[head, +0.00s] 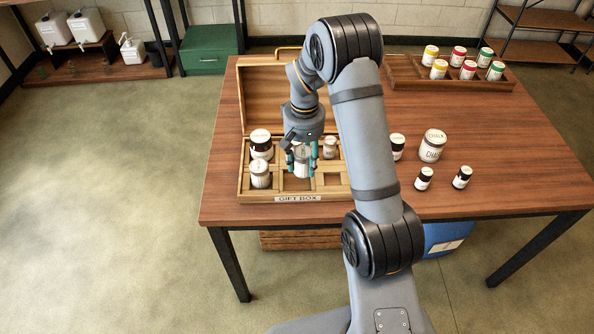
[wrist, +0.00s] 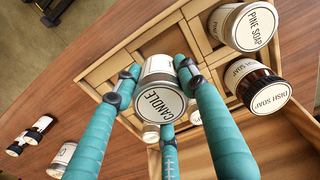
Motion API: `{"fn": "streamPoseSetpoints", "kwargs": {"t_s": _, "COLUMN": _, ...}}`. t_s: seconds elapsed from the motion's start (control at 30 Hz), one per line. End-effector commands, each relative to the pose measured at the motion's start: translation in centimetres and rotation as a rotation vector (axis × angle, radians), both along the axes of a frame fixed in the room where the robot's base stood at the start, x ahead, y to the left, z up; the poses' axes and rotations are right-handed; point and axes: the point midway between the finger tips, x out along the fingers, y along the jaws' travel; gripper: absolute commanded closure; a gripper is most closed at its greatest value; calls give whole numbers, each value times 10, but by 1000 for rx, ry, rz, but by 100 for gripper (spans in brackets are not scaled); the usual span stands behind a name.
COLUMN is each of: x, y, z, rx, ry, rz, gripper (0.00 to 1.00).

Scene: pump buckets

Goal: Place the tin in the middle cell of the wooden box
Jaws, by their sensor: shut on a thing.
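The tin (wrist: 158,88), white with a CANDLE label on its lid, is held between the teal fingers of my gripper (wrist: 155,75). In the head view, my gripper (head: 302,160) and the tin (head: 303,168) are over the middle of the wooden gift box (head: 246,196). The fingers partly cover the tin. The front middle cell (head: 294,184) shows bare wood in front of the tin. I cannot tell whether the tin's base is above the box or inside a cell.
A dark-bodied jar (head: 260,146) and a pale jar (head: 260,176) fill the left cells. A small jar (head: 330,148) sits back right. The open lid (head: 285,92) stands behind. Loose jars (head: 432,146) stand right, with a tray (head: 408,75) of cans at back.

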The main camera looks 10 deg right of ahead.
Motion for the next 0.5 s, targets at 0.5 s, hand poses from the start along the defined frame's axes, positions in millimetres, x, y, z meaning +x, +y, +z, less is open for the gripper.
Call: {"fn": "streamPoseSetpoints", "kwargs": {"t_s": 0.5, "x": 4, "y": 15, "z": -47, "rx": 0, "ry": 0, "rz": 0, "gripper": 88}}
